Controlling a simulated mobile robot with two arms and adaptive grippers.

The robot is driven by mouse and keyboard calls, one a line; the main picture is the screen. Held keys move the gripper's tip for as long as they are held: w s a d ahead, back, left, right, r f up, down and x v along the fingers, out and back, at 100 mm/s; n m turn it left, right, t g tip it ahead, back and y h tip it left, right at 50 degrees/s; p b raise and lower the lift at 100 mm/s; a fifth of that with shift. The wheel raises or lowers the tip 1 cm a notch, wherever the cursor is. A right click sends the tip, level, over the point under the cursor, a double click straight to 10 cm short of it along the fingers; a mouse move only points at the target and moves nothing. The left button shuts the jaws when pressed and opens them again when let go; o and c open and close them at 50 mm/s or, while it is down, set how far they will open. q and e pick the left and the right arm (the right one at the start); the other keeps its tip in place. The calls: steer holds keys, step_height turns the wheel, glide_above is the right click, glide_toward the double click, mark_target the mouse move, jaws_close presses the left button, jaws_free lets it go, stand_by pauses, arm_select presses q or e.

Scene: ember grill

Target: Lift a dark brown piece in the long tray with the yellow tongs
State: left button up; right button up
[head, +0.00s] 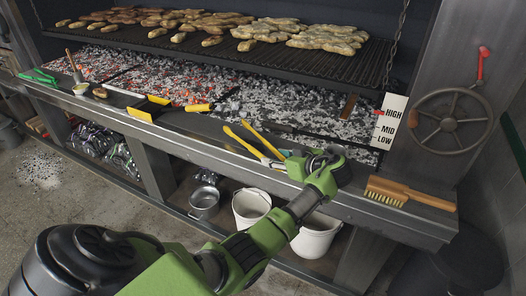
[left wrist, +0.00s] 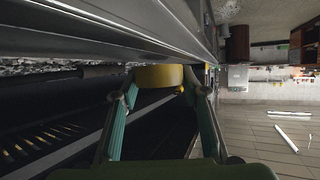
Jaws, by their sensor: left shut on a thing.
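The yellow tongs (head: 241,140) lie at a slant over the front ledge, their two yellow arms spread toward the coals. Their near end is at my left gripper (head: 290,162), which is shut on them. In the left wrist view a yellow part of the tongs (left wrist: 158,76) sits between the fingers of the left gripper (left wrist: 157,94). The long tray of coals (head: 215,85) runs behind the ledge under the grate. A brown piece (head: 348,106) stands out at its right part; I cannot tell whether it is the dark brown piece. My right gripper is not in view.
Food lies on the grate (head: 350,68) above the coals. A wooden brush (head: 410,194) lies on the ledge at right, below a handwheel (head: 450,121). A black and yellow tool (head: 148,107) lies on the ledge at left. White buckets (head: 250,208) stand below.

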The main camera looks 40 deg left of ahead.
arm_select(q)
step_height(320, 180, up, 7)
steer(key=p, duration=0.4)
steer(key=shift+r, duration=0.2)
